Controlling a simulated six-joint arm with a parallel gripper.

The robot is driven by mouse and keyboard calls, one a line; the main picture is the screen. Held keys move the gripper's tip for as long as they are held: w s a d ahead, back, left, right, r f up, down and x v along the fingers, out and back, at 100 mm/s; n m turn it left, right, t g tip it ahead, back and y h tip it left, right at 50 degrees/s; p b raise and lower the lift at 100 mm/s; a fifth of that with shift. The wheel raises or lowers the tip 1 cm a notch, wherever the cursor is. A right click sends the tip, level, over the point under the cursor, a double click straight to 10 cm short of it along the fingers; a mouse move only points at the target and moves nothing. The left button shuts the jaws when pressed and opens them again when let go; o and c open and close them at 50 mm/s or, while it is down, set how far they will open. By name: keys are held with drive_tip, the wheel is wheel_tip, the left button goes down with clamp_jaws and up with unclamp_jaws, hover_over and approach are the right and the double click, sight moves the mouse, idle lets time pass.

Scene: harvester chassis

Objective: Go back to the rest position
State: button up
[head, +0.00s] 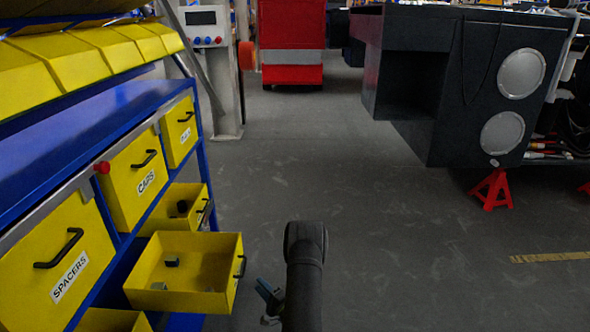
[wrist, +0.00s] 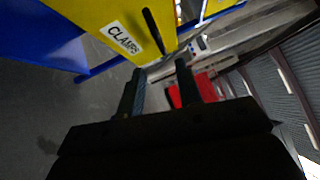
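My gripper (wrist: 161,70) shows in the wrist view with its two dark fingers apart and nothing between them. Beyond the fingertips is a yellow drawer front (wrist: 112,20) labelled CLAMPS, with a dark handle; I cannot tell the exact distance. In the head view, my dark arm rises from the bottom middle. A small blue-grey part of my gripper (head: 268,296) shows just left of the arm, right of an open yellow drawer (head: 215,298). The rest of the gripper is hidden by the arm.
Closed drawers labelled CAPS (head: 125,190) and SPACERS (head: 60,245) sit in the blue rack (head: 85,135). The dark chassis (head: 440,110) stands right. Floor between is clear.

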sight(244, 267)
drive_tip(key=x, duration=1)
drive_tip(key=shift+w+a+r, duration=0.1)
drive_tip(key=shift+w+a, duration=0.05)
drive_tip(key=shift+a, duration=0.2)
drive_tip(key=v, duration=1.7)
drive_tip(key=shift+d, duration=0.3)
drive_tip(key=shift+x, duration=8.35)
drive_tip(key=shift+w+a, duration=0.1)
drive_tip(key=shift+a, duration=0.4)
